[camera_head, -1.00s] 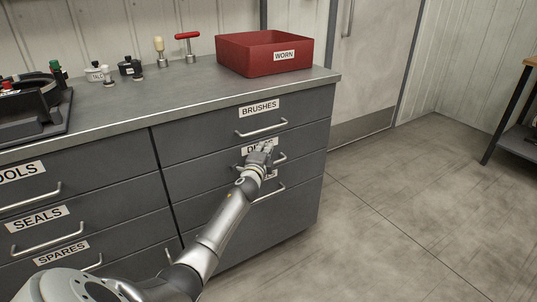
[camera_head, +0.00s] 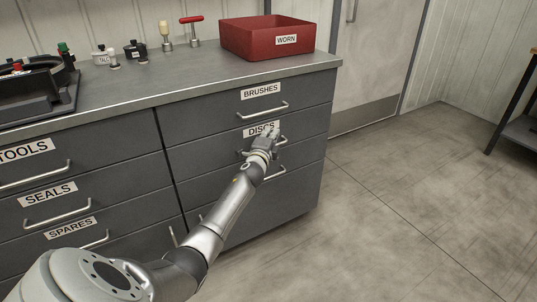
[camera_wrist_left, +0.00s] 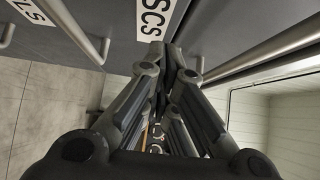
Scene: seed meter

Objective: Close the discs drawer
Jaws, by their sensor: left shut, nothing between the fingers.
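The discs drawer (camera_head: 205,153) is the grey second drawer down in the right stack, with a white DISCS label (camera_head: 258,130) and a metal bar handle (camera_head: 283,140). Its front looks about flush with its neighbours. My left gripper (camera_head: 271,131) is shut and empty, in front of the label's right end, hiding part of the label and handle. In the left wrist view, the shut fingertips (camera_wrist_left: 167,48) are at the drawer face beside the label (camera_wrist_left: 152,18); the handle (camera_wrist_left: 76,30) lies to their left. Contact cannot be told. My right gripper is out of view.
The TOOLS, SEALS and SPARES drawers (camera_head: 100,180) are left. A red WORN bin (camera_head: 250,40) stands on the countertop (camera_head: 150,82).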

